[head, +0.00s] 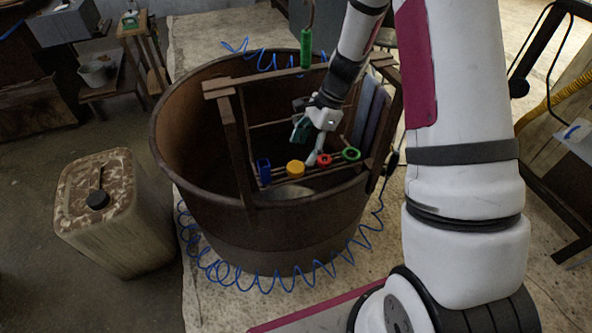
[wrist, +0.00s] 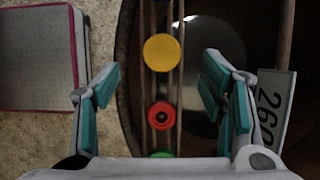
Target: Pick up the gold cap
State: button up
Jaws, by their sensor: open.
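The gold cap (head: 296,168) is a round yellow disc on the slatted wooden rack inside the big brown tub. In the wrist view the gold cap (wrist: 161,52) lies on the narrow rails, between and beyond the fingertips. My gripper (head: 306,145) is inside the tub, just above the rack, beside the cap. In the wrist view my gripper (wrist: 160,82) has its teal-padded fingers spread wide with nothing between the pads in contact. A red ring (wrist: 161,115) sits on the same rails, nearer the palm than the cap.
A blue piece (head: 264,171) stands left of the cap; the red ring (head: 324,160) and a green ring (head: 351,154) are to its right. The tub rim (head: 160,150) and wooden frame posts surround my gripper. A plate marked 260 (wrist: 272,108) is by the right finger.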

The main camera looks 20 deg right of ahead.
aim_at(296, 166)
jog(key=x, duration=0.6)
jog(key=shift+w+f+b, duration=0.15)
jog(key=shift+f+b, duration=0.05)
jog(key=shift+b, duration=0.15)
jog(key=c, duration=1.2)
